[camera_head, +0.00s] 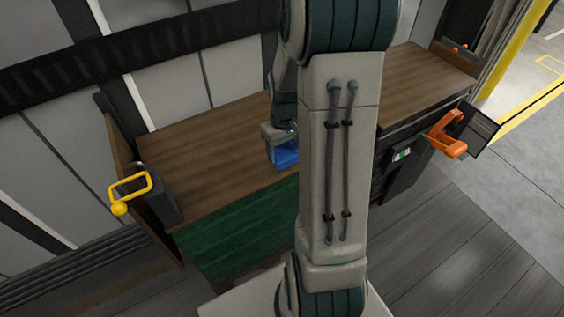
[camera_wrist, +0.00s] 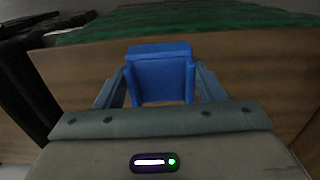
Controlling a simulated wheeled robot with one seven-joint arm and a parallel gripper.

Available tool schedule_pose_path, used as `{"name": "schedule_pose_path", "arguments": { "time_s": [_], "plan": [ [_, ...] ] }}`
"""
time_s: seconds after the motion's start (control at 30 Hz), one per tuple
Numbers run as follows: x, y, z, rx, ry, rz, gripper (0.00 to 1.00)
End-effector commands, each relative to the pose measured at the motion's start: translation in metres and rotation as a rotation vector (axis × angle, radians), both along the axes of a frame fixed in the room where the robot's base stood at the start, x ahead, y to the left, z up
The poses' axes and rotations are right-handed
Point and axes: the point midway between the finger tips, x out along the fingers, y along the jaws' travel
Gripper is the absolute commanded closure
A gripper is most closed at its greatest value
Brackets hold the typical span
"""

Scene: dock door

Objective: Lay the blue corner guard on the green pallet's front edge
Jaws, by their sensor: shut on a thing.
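The blue corner guard (camera_head: 286,156) is between the fingers of my gripper (camera_head: 280,140), partly hidden by my arm in the head view. In the wrist view, my gripper (camera_wrist: 161,88) is shut on the blue corner guard (camera_wrist: 160,72), with a finger at each side. The green surface (camera_head: 238,232), which appears to be the pallet, is below the brown wooden top's front edge. The guard appears close to that edge; I cannot tell whether it touches. In the wrist view, the green surface (camera_wrist: 190,20) lies beyond the guard, past a brown wooden strip.
The brown wooden top (camera_head: 195,150) is clear on the left. A yellow handle (camera_head: 130,188) with a dark block stands at its left end. An orange handle (camera_head: 447,135) sticks out at right, near a dark box. My arm hides the middle.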

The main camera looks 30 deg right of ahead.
Motion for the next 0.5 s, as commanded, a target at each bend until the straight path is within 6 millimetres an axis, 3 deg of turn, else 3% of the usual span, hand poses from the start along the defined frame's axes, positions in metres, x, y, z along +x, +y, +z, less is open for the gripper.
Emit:
{"name": "schedule_pose_path", "arguments": {
  "time_s": [0.13,0.4,0.5],
  "plan": [
    [-0.005,0.009,-0.007,0.0,0.001,-0.001,0.6],
    [-0.005,0.01,-0.042,0.001,0.002,-0.003,0.6],
    [-0.004,0.01,-0.047,0.0,0.0,-0.002,0.6]
  ]
}}
